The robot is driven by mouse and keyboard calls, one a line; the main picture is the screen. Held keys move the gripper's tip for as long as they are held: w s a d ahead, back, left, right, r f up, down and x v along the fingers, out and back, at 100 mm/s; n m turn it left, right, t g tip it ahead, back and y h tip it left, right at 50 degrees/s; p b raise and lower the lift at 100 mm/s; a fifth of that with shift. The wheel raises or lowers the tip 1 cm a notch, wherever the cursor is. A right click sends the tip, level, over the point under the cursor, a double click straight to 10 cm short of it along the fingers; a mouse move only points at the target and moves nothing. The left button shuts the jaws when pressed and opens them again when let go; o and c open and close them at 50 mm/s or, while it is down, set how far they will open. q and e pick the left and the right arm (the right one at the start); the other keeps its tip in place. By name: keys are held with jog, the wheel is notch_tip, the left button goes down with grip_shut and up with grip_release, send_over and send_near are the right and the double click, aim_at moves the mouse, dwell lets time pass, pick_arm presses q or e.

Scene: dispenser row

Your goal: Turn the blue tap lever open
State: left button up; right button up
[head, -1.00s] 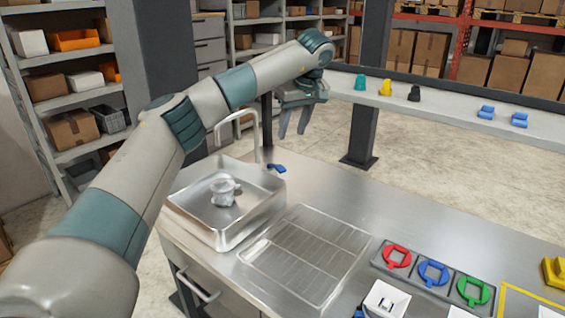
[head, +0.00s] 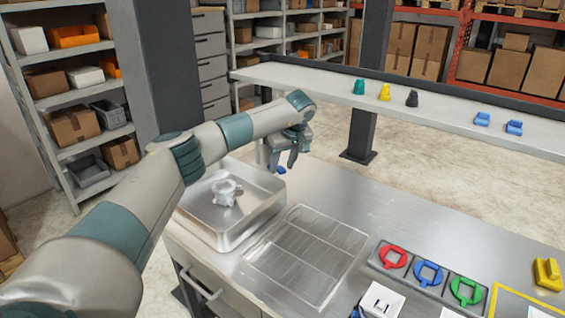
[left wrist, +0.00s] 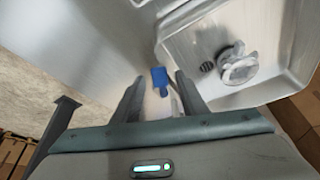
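The blue tap lever (head: 278,170) is at the back right corner of the sink, partly hidden behind my left gripper in the head view. My left gripper (head: 283,163) points down over it. In the left wrist view the blue lever (left wrist: 159,77) shows just beyond and between the two spread fingertips (left wrist: 157,80). The fingers are apart and I see no contact with the lever. The tap's curved spout is mostly hidden behind my left arm. My right gripper is in neither current view.
A ribbed drainboard (head: 300,262) lies to the right, then red, blue and green rings (head: 429,272) in a dark tray. A raised shelf (head: 440,105) runs behind the counter. The counter behind the drainboard is clear.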

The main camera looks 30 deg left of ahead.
pick_arm(q)
jog(key=shift+f, duration=0.2)
grip_shut()
pick_arm(e)
jog(key=shift+a, duration=0.1)
